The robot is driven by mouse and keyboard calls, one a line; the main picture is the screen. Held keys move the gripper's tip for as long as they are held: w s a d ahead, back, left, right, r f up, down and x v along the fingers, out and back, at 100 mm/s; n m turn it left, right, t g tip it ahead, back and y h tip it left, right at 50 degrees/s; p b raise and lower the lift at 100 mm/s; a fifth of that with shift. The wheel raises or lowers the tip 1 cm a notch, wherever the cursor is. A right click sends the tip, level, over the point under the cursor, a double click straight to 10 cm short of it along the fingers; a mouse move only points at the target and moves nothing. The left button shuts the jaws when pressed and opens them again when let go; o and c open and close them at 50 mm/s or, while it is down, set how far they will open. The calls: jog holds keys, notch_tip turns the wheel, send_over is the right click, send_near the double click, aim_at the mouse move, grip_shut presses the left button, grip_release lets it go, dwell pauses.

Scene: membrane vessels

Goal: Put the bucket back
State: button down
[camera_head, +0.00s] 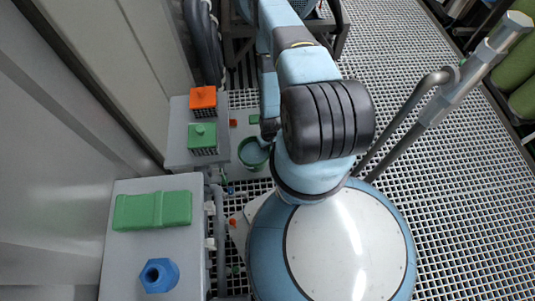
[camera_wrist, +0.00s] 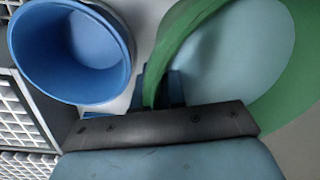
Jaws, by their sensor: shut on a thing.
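A green bucket (camera_head: 250,159) is beside my arm in the head view, over the pale platform. In the wrist view the green bucket (camera_wrist: 190,28) fills the upper right, with a pale blue inside. My gripper (camera_wrist: 163,88) is shut on its green rim; the wall passes between the blue fingers. A second, blue bucket (camera_wrist: 68,52) is at the upper left of the wrist view, close to the green one, with its open mouth showing. In the head view I cannot make out the blue bucket, and my arm hides the gripper.
A grey cabinet top (camera_head: 150,249) at the left bears a green block (camera_head: 152,210) and a blue hexagonal piece (camera_head: 159,275). A grey ledge (camera_head: 180,143) bears an orange box (camera_head: 203,101) and a green box (camera_head: 202,138). Open grating floor (camera_head: 400,55) lies to the right.

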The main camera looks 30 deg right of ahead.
jog(key=shift+w+f, duration=1.2)
jog(key=shift+f, duration=0.45)
jog(key=shift+w+f, duration=1.15)
jog(key=shift+f, duration=0.5)
jog(key=shift+w+f, duration=1.2)
jog(key=shift+f, duration=0.45)
jog(key=c, duration=1.2)
grip_release()
notch_tip(320, 180, up, 12)
jog(key=d, duration=0.1)
